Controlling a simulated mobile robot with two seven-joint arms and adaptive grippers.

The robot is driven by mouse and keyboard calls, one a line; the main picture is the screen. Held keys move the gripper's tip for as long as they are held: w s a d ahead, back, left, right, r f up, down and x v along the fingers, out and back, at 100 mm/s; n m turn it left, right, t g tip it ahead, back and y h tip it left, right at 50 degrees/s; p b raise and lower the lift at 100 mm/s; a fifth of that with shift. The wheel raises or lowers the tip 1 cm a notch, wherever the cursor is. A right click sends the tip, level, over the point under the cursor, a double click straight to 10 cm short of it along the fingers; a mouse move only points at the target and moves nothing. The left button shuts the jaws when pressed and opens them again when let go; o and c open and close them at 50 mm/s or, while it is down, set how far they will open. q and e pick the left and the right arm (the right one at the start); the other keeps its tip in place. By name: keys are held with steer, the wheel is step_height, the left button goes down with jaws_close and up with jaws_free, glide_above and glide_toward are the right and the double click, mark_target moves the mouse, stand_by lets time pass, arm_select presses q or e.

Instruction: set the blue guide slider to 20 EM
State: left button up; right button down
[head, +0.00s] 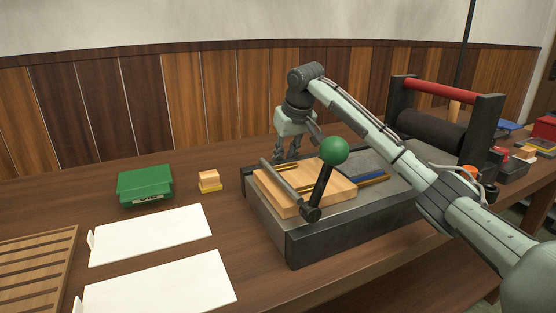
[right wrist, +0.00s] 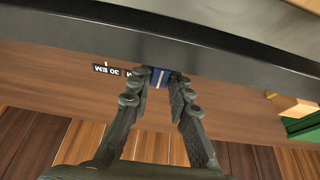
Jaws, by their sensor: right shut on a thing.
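The blue guide slider (right wrist: 161,77) shows between my right fingertips in the right wrist view, with a pale line on it. My right gripper (right wrist: 161,80) is shut on it. An upside-down "30 EM" label (right wrist: 106,69) sits to the left of the fingers. Another label beside it is mostly hidden by the left finger. My left gripper is not in view.
A lever with a green ball (head: 334,151) rises from the caster in front of my right gripper. A wooden block (head: 310,187) lies on the caster. A green box (head: 145,186) and small yellow-orange blocks (head: 209,181) stand left. A roller press (head: 435,130) stands right.

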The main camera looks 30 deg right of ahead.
steer(key=d, duration=0.2)
steer(key=shift+d, duration=0.4)
steer(key=c, duration=1.4)
jaws_free()
steer(key=shift+s, duration=0.1)
steer(key=v, duration=1.2)
steer(key=shift+s+a, duration=0.1)
